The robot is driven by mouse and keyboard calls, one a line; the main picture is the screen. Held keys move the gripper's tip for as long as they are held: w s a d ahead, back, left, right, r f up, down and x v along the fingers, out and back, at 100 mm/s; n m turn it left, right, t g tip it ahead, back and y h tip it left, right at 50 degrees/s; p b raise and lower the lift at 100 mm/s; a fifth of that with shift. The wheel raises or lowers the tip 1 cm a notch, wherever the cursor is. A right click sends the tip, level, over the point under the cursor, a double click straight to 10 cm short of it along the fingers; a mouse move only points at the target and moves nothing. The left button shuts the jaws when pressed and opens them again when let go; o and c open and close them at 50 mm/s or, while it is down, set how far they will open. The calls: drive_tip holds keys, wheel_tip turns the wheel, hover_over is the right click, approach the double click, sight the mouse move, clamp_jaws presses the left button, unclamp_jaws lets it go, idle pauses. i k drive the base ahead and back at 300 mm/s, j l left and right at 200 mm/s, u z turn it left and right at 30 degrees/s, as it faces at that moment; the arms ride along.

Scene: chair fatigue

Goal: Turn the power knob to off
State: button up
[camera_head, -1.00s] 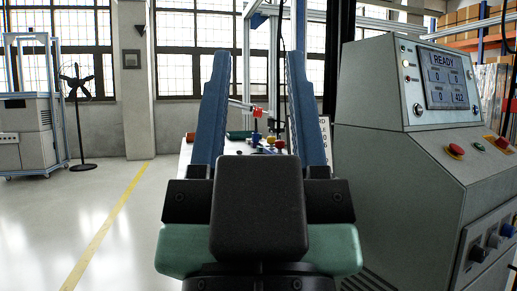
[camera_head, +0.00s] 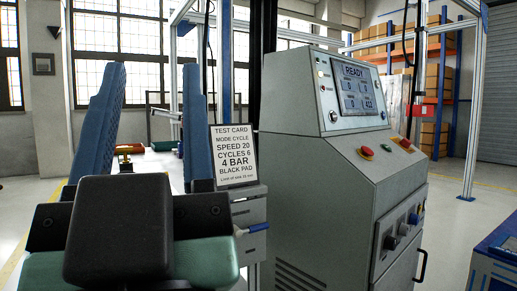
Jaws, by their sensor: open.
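The grey control console (camera_head: 300,150) stands right of centre. Its lower front panel carries two dark knobs, a nearer one (camera_head: 391,242) and one just beyond it (camera_head: 403,229), and a blue knob (camera_head: 414,218) further right. Their labels and pointer positions are too small to read, so I cannot tell which is the power knob or how it is set. My gripper (camera_head: 155,70) is at the left with its two blue fingers upright and apart. It is open, shows nothing between the fingers, and is well left of the knobs, apart from them.
The console's screen (camera_head: 358,88) reads READY. A test card (camera_head: 234,153) stands between my gripper and the console. A blue box (camera_head: 497,255) is at lower right; floor shows between it and the console.

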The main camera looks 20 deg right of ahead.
sight(406, 143)
drive_tip(key=z, duration=1.3)
